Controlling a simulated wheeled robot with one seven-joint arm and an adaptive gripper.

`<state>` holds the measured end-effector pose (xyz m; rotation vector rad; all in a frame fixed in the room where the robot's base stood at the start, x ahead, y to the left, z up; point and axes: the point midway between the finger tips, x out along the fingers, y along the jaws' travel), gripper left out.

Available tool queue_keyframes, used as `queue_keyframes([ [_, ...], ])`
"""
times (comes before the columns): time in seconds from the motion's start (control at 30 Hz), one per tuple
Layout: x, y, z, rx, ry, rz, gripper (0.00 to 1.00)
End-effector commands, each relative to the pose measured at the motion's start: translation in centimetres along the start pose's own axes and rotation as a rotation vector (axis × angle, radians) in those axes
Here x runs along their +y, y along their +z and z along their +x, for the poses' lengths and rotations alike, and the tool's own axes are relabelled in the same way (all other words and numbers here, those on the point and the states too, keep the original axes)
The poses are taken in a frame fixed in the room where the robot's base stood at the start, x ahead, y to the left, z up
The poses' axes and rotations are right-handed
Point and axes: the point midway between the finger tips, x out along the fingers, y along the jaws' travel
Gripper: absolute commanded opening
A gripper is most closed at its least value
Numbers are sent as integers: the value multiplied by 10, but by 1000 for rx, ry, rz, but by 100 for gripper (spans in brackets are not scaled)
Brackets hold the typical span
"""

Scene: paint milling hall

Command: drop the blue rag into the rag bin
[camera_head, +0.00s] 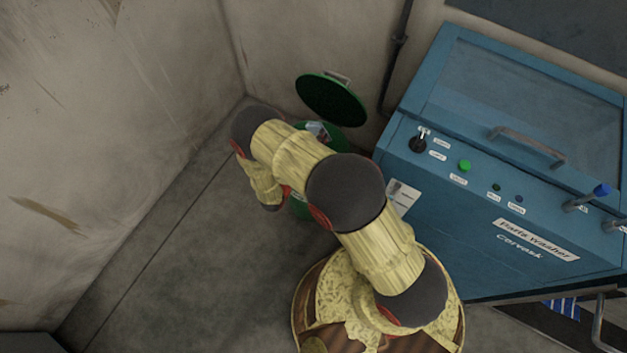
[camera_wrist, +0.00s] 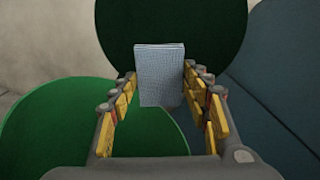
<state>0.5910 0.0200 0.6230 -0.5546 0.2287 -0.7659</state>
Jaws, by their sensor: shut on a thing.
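The blue rag (camera_wrist: 160,60) is a pale blue-grey woven rectangle, upright between my fingertips in the wrist view. My gripper (camera_wrist: 159,76) is shut on it. The rag bin (camera_head: 299,207) is green and stands in the corner, mostly hidden behind my arm in the head view. Its round dark green lid (camera_head: 331,98) is raised, and also shows behind the rag in the wrist view (camera_wrist: 117,30). A brighter green surface (camera_wrist: 60,130) of the bin lies below left of the rag. A small pale patch shows near the bin's top; I cannot tell what it is.
A blue parts washer (camera_head: 440,215) with knobs, buttons and a handle stands close to the right of the bin. Worn walls (camera_head: 110,120) close in at the left and back. The grey floor (camera_head: 190,260) left of my arm is clear.

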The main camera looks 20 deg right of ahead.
Motion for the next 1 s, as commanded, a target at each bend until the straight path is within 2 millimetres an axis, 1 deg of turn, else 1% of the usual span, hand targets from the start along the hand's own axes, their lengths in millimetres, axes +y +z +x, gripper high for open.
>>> queue_keyframes([
  [0.03,5,-8,0,0,0,0,20],
  [0.3,21,-32,0,0,0,0,20],
  [0.43,23,-36,0,0,0,0,20],
  [0.67,23,-34,0,-1,1,0,20],
  [0.7,23,-34,0,-1,1,0,49],
  [1.0,23,-35,0,-1,1,0,66],
])
